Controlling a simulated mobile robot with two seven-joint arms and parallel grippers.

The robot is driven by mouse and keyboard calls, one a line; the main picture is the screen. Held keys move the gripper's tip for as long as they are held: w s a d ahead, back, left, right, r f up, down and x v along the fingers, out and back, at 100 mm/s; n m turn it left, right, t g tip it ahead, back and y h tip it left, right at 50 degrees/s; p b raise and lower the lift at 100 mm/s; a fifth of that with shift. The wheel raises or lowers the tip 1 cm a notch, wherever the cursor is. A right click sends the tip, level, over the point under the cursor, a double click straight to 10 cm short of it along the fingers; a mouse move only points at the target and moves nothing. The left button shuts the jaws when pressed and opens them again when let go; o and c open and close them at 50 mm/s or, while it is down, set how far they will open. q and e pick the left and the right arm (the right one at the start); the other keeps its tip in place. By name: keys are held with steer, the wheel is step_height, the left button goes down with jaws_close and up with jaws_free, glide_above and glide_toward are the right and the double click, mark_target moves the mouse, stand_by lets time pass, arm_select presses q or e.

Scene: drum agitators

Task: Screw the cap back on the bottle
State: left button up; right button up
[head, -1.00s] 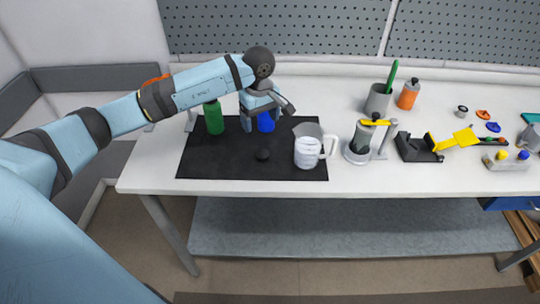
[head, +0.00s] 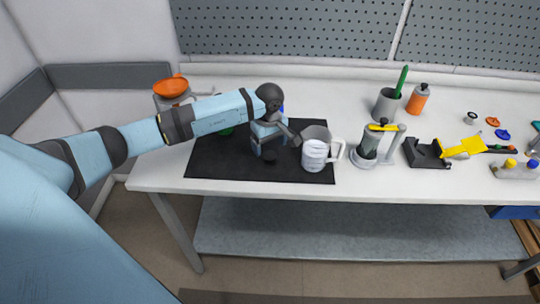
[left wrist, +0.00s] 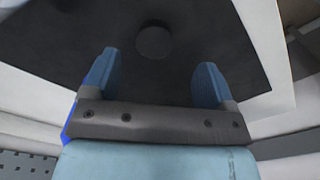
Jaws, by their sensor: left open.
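A round black cap (head: 269,160) lies on the black mat (head: 222,165). In the left wrist view the cap (left wrist: 153,42) sits beyond the fingertips, roughly midway between them. My left gripper (head: 276,144) is open and empty, just above the cap. Its two blue fingers (left wrist: 156,72) are spread in the left wrist view. A blue bottle (head: 281,109) is almost wholly hidden behind my left gripper. A green bottle (head: 227,131) is mostly hidden behind my left arm. I cannot see which bottle lacks its cap. My right gripper is not in view.
A clear measuring jug (head: 315,155) stands close to the right of my left gripper. A dispenser-like stand (head: 367,143), grey cup (head: 386,105) and orange bottle (head: 417,99) are farther right. An orange bowl (head: 171,87) is at the back left. The mat's front left is clear.

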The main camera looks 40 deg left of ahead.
mark_target(270, 155)
arm_select(q)
steer(key=shift+f, duration=0.1)
steer(key=shift+w+f+p, duration=0.1)
steer(key=shift+f+p, duration=0.2)
steer(key=shift+f, duration=0.05)
steer(key=f, duration=0.3)
steer(key=f+p, duration=0.1)
steer(key=shift+w+a+f, duration=0.1)
steer(key=shift+w+f, duration=0.05)
steer(key=shift+w, duration=0.1)
steer(key=c, duration=1)
